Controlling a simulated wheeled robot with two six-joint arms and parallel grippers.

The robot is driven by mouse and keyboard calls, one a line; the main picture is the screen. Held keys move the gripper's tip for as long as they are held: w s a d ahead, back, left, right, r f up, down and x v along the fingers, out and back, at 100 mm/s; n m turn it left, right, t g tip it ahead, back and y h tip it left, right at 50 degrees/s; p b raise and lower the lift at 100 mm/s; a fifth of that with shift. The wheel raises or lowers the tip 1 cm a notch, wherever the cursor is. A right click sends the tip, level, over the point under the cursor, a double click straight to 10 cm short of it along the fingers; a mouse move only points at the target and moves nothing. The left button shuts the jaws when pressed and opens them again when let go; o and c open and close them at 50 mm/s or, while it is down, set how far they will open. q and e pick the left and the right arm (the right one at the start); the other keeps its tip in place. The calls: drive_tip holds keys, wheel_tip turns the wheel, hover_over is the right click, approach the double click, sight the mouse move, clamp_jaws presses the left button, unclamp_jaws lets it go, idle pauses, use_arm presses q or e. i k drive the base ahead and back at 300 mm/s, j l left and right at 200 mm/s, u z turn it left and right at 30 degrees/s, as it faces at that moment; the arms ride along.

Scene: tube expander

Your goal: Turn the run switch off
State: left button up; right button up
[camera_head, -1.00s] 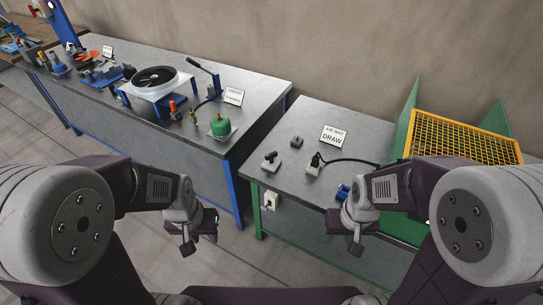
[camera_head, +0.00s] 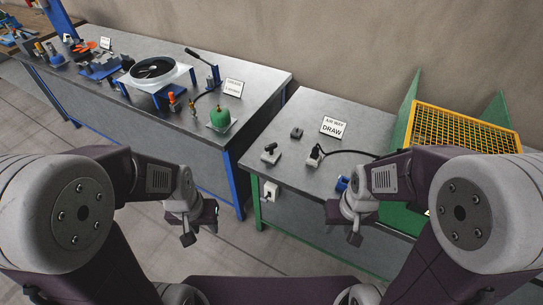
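Two small grey switch-like boxes stand on the front left part of the right-hand table: one with a dark lever (camera_head: 270,153), and one with a black plug-like part and a cable (camera_head: 313,160). I cannot tell which is the run switch, or its setting. A white box (camera_head: 269,193) is fixed to the table's front face. My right gripper (camera_head: 354,239) hangs in front of the right-hand table. Both look empty; their finger openings are too small to read.
The right-hand table (camera_head: 290,180) has a sign reading AIR WAY DRAW (camera_head: 333,127), a small dark block (camera_head: 296,132), a blue part (camera_head: 342,184) and a yellow grid in a green frame (camera_head: 463,130). The left-hand table (camera_head: 190,145) holds a white round machine (camera_head: 158,72) and a green object (camera_head: 219,116).

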sight(270, 148)
drive_tip(key=i+j+u, duration=0.1)
drive_tip(key=i, duration=0.5)
drive_tip(key=i+j+u, duration=0.1)
drive_tip(key=i, duration=0.5)
